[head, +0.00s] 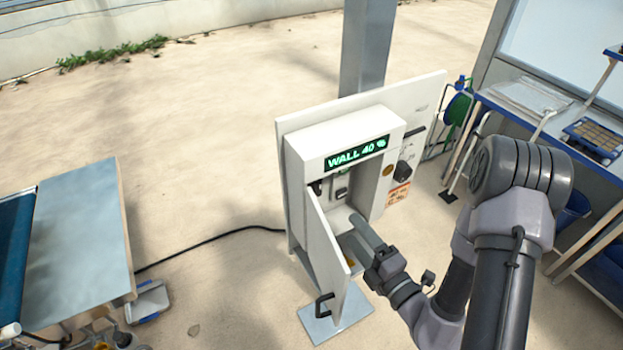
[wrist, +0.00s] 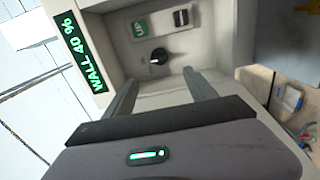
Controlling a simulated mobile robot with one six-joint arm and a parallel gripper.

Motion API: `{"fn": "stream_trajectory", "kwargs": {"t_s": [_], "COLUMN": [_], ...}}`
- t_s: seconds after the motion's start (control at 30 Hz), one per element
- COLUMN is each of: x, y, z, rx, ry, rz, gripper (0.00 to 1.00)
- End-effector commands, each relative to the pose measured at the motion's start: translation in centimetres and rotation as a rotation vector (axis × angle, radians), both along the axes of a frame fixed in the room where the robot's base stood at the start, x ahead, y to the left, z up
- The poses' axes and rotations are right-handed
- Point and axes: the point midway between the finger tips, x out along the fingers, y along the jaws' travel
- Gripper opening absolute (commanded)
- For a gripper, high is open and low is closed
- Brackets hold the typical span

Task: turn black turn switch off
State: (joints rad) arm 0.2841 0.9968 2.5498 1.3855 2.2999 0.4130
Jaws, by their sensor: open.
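The black turn switch (wrist: 159,56) is a round knob with a pale mark, on the back wall inside a white control box (head: 340,140). In the wrist view it shows between the two fingers of my gripper (wrist: 160,84), which is open and empty. The fingers point at the box's inside, and the knob appears beyond their tips. In the head view my gripper (head: 360,222) is at the box's open front, and the knob cannot be made out clearly there.
The box door (head: 328,245) with its black handle (head: 323,305) stands open to the left of my gripper. A green display (head: 357,152) reads "WALL 40 %". A green button (wrist: 139,29) and a black rocker switch (wrist: 181,17) sit near the knob. A blue-topped table (head: 85,230) stands at left.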

Motion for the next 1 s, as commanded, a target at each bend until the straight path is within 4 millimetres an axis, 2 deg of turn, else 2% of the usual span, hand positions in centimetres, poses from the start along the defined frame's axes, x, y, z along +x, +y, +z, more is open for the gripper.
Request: {"fn": "stream_trajectory", "kwargs": {"t_s": [0.03,0.2,0.33,0.47,0.57,0.7,0.83,1.0], "x": [0.7,3.8,5.2,6.4,8.7,11.5,13.0,13.6], "y": [0.7,2.9,3.8,4.6,6.3,8.1,9.0,9.4], "z": [-0.8,-1.2,-1.3,-1.1,0.0,0.0,0.0,0.0], "rx": [-0.003,-0.003,-0.008,-0.002,0.001,0.001,0.001,0.002], "ry": [-0.008,-0.015,-0.019,-0.015,-0.007,-0.005,-0.004,-0.003], "rz": [0.008,0.009,0.013,0.005,0.007,0.005,0.004,0.003], "gripper": [0.65,0.65,0.65,0.65,0.65,0.65,0.65,0.65]}}
